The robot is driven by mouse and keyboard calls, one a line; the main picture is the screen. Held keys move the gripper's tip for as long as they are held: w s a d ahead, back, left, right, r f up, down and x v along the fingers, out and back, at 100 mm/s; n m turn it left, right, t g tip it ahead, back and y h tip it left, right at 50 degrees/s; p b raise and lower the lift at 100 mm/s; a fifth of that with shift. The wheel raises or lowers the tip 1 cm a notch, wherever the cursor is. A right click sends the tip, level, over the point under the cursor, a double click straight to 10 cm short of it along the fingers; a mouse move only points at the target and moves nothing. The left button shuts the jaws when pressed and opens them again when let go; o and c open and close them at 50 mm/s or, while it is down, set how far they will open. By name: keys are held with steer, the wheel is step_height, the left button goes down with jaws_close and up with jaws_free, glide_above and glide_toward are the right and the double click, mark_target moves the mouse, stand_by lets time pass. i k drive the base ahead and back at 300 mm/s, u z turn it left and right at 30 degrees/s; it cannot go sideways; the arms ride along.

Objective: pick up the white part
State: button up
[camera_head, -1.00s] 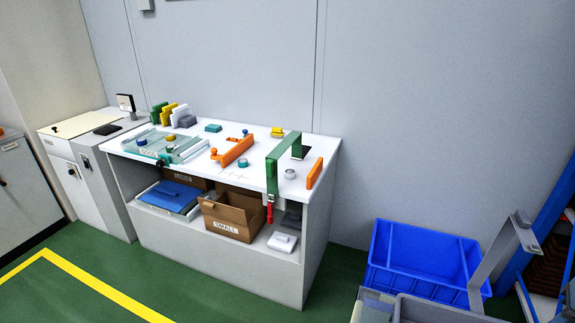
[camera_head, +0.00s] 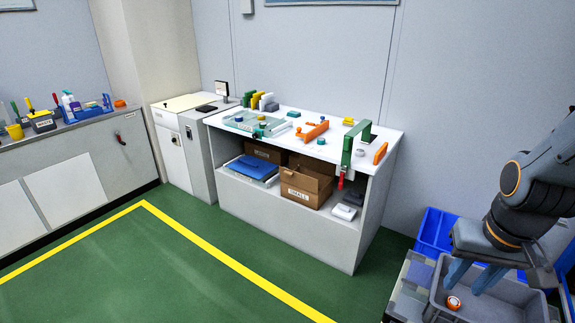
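Another white, flat block (camera_head: 344,211) lies on the bench's lower shelf, right of the cardboard box. A round orange and white piece (camera_head: 453,302) lies in the grey bin at the lower right. My gripper (camera_head: 465,285) points down over that bin, with its two blue fingers apart and nothing visible between them. It is far to the right of the bench. I cannot tell which white thing the task means.
The white bench (camera_head: 295,224) holds orange and green fixtures on top. A cardboard box (camera_head: 306,186) sits on its shelf. The grey bin (camera_head: 520,298) and a blue crate (camera_head: 432,230) are at lower right. Green floor with a yellow line (camera_head: 225,258) is clear in front.

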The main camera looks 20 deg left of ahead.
mark_target(359, 153)
steer(key=u, duration=0.3)
steer(key=k, duration=0.5)
steer(key=u, duration=1.15)
steer(key=i, duration=3.05)
steer(key=z, duration=1.2)
steer(key=i, duration=0.75)
steer(key=z, duration=1.2)
steer(key=i, duration=0.4)
steer(key=z, duration=0.35)
